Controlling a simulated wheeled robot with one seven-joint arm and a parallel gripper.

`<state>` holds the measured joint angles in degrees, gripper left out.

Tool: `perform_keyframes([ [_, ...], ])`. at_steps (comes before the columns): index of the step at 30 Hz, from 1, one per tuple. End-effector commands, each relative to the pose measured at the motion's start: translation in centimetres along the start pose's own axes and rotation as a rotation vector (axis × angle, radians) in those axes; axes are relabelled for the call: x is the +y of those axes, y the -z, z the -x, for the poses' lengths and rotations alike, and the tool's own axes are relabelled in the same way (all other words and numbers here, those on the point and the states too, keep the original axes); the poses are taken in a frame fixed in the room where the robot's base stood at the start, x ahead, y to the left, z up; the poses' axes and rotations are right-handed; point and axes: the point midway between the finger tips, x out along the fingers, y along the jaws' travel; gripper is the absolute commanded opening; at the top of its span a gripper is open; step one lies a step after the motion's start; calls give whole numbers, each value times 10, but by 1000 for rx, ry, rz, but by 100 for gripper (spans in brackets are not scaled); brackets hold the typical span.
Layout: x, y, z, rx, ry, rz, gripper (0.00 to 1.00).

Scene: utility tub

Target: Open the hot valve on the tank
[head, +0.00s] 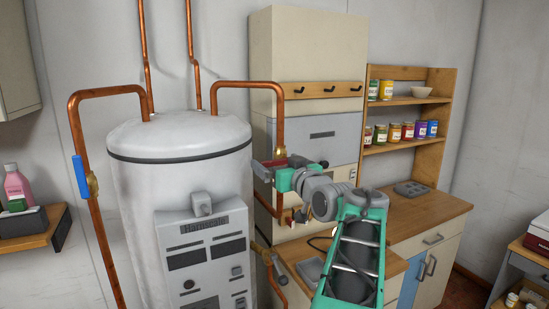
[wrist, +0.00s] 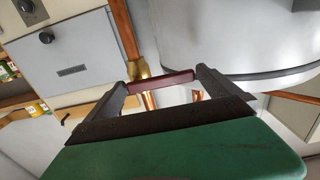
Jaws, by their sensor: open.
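The white tank (head: 180,195) stands left of centre in the head view, with copper pipes rising from its top. The hot valve's dark red handle (head: 275,163) is on the right-hand copper pipe, partly hidden by my gripper (head: 268,166). In the wrist view the red handle (wrist: 160,83) spans the gap between the two dark fingers of my gripper (wrist: 165,80), below a brass fitting (wrist: 138,68). The jaws are open around it; whether either finger touches it I cannot tell. The blue-handled valve (head: 80,176) is on the left pipe, its lever along the pipe.
A tall cabinet (head: 307,50) stands close behind the right pipe. A wooden counter (head: 425,217) and a shelf with several jars (head: 407,131) are to the right. A small shelf with a pink bottle (head: 17,187) is at the far left.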

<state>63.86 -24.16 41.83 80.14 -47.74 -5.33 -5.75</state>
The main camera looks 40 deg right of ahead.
Motion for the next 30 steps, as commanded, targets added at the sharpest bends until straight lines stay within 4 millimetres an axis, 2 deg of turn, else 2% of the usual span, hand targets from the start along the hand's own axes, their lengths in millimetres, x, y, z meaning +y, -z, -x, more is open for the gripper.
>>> perform_keyframes([
  [3, -1, 1, -10, 0, 1, 0, 100],
  [11, 0, -1, -11, 0, -1, 1, 98],
  [30, -1, -1, -11, -1, 0, 0, 46],
])
